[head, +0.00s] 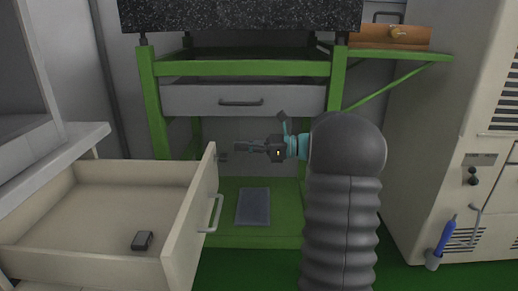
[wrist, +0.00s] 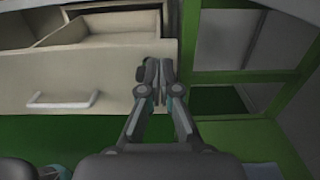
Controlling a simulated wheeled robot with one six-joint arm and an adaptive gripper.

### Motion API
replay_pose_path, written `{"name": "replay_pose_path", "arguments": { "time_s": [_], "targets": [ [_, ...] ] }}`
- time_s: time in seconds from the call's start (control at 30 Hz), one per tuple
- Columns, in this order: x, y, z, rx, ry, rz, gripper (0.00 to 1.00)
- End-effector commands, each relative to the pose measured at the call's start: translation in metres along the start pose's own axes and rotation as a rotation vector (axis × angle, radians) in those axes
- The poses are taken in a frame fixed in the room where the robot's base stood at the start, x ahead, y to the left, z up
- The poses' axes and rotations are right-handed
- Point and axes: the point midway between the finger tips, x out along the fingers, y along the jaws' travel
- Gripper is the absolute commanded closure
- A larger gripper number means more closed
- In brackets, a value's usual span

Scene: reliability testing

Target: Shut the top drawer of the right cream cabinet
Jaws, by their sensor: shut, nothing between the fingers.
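The cream drawer (head: 95,205) is pulled wide open at the lower left of the head view. Its front panel (head: 190,225) faces right and carries a pale bar handle (head: 211,213). My gripper (head: 238,146) is shut and empty, just right of the front panel's far upper corner. In the wrist view the shut fingers (wrist: 153,70) overlap one end of the drawer front (wrist: 90,75), away from its handle (wrist: 63,104). I cannot tell whether they touch it.
A small dark box (head: 142,240) lies inside the drawer. A green-framed bench (head: 148,95) with a grey drawer (head: 243,99) stands behind my gripper. A grey plate (head: 253,206) lies on its green lower shelf. A tall beige cabinet (head: 440,130) stands at the right.

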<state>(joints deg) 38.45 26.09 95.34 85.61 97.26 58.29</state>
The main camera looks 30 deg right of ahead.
Motion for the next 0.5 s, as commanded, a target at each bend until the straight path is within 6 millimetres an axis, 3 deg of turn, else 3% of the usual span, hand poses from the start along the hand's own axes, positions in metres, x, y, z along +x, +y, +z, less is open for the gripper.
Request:
{"name": "replay_pose_path", "arguments": {
  "time_s": [0.2,0.5],
  "targets": [
    [0.036,0.001,-0.001,-0.001,0.000,0.002,1.00],
    [0.055,0.000,-0.001,0.000,0.001,0.000,1.00]
  ]
}}
